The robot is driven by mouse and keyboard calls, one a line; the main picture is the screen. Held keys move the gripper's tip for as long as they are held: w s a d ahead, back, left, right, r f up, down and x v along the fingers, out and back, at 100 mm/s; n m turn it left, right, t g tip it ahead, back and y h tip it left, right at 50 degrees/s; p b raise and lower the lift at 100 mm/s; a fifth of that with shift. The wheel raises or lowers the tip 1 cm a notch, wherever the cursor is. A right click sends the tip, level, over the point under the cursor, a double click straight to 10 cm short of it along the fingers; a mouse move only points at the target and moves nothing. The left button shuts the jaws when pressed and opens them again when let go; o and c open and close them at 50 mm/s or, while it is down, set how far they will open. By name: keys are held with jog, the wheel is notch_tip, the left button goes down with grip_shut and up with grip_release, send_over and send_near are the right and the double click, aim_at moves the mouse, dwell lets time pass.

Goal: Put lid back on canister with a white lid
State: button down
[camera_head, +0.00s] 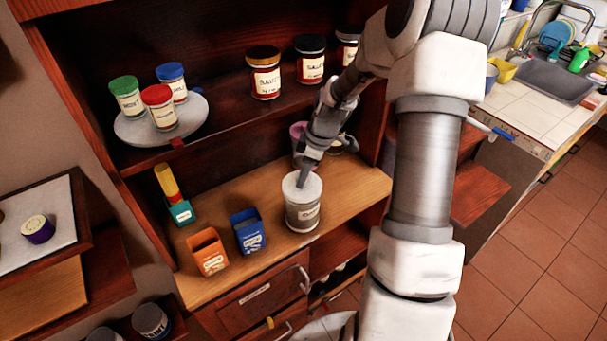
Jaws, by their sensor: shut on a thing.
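The canister (303,214) is grey with a paper label and stands upright on the light wooden counter. The white lid (290,191) is at the canister's mouth, level or nearly so. I cannot tell whether it is fully seated. My gripper (302,183) reaches down from the upper right and is shut on the top of the white lid. Its fingertips hide the lid's middle and whatever part they grip.
An orange box (208,252) and a blue box (248,232) stand left of the canister. A pink-lidded jar (297,131) is behind my gripper. Several jars line the shelf above, some on a round tray (128,130).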

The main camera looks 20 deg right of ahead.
grip_release()
dwell(0.5)
jog(key=shift+r, duration=0.15)
jog(key=shift+r+p, duration=2.2)
jog(key=shift+r, duration=1.2)
jog(key=shift+c, duration=0.2)
grip_shut()
